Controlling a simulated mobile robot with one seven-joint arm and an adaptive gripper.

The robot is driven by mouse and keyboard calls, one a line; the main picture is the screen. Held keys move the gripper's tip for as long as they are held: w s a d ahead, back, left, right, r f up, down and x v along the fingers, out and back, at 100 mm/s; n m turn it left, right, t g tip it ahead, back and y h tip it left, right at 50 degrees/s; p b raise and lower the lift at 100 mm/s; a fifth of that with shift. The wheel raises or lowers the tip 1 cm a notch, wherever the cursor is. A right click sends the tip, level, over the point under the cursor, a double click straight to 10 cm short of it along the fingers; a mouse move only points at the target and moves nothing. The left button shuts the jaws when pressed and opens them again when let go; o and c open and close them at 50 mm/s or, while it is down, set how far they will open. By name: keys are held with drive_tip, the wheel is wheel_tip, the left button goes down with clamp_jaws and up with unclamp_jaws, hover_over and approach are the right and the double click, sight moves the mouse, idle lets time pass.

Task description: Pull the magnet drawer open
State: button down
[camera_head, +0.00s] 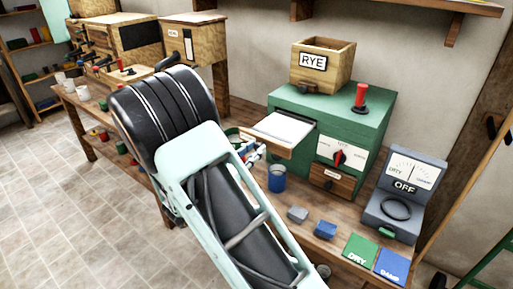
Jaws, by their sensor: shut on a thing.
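The green machine (352,112) stands on the bench, with a red knob (338,157) on its front panel. Low on its front is a small wooden drawer (332,180) with a dark round knob; it looks flush with the front, and I cannot read its label. A wooden tray (300,149) with a white top juts out from the machine's left side. My gripper (256,153) is at the tray's near left end, apart from the small drawer in the picture. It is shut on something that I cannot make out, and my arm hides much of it.
A blue cup (277,180) stands just below the tray. Grey and blue blocks (325,230), green and blue cards (360,250) and a grey meter box (405,205) lie along the bench front and right. A wooden RYE box (325,65) sits on the machine.

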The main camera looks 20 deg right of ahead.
drive_tip(key=c, duration=1.7)
unclamp_jaws()
drive_tip(key=v, duration=1.2)
